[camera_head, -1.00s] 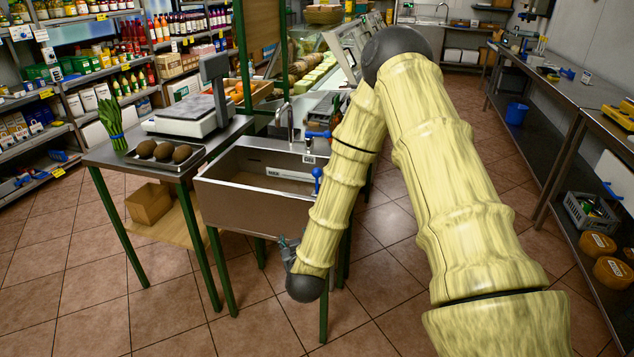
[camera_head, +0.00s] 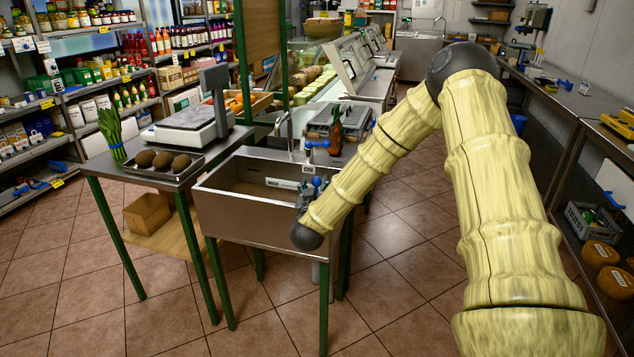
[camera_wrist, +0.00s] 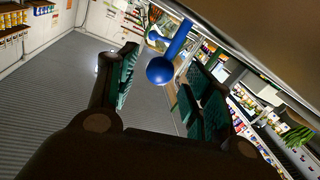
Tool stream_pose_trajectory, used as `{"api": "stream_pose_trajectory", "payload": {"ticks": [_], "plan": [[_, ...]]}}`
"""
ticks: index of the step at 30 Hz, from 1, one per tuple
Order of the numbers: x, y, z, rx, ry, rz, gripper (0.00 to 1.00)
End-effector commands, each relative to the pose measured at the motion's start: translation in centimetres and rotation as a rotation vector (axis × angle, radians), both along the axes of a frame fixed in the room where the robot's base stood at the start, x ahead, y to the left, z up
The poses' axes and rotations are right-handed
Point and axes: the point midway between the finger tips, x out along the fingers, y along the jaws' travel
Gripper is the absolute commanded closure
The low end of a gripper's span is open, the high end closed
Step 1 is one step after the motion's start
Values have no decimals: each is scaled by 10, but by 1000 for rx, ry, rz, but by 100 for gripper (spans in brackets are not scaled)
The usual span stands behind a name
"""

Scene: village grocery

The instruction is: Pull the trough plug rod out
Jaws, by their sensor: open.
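The steel trough (camera_head: 245,212) stands on green legs beside the counter. The plug rod (camera_head: 317,183) has a blue knob and shows near the trough's right end, partly hidden by my gripper. In the wrist view, the rod's blue ball knob (camera_wrist: 160,71) hangs in the gap between my fingers, towards their tips, with a blue shaft running up and right. My gripper (camera_head: 306,194) is at the trough's right front corner, around rim height. In the wrist view, my gripper (camera_wrist: 165,85) is open, its green-padded fingers on either side of the knob. I cannot tell whether they touch it.
A blue-handled tap (camera_head: 316,145) is behind the trough's right side. A brown bottle (camera_head: 336,138) stands nearby. To the left are a scale (camera_head: 188,128) and a tray (camera_head: 190,172) of brown fruits. A long bench (camera_head: 560,105) lines the right; the tiled floor between is clear.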

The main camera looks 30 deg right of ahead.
Motion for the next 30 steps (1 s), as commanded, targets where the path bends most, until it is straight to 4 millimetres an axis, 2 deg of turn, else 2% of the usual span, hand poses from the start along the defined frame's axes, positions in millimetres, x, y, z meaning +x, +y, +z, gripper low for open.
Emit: {"api": "stream_pose_trajectory", "payload": {"ticks": [3,9,19,27,30], "plan": [[12,-10,0,1,-1,-2,49],[22,-17,0,-1,-1,0,49],[24,-18,0,0,0,1,49],[24,-18,0,0,0,1,99],[24,-18,0,0,0,1,100]]}}
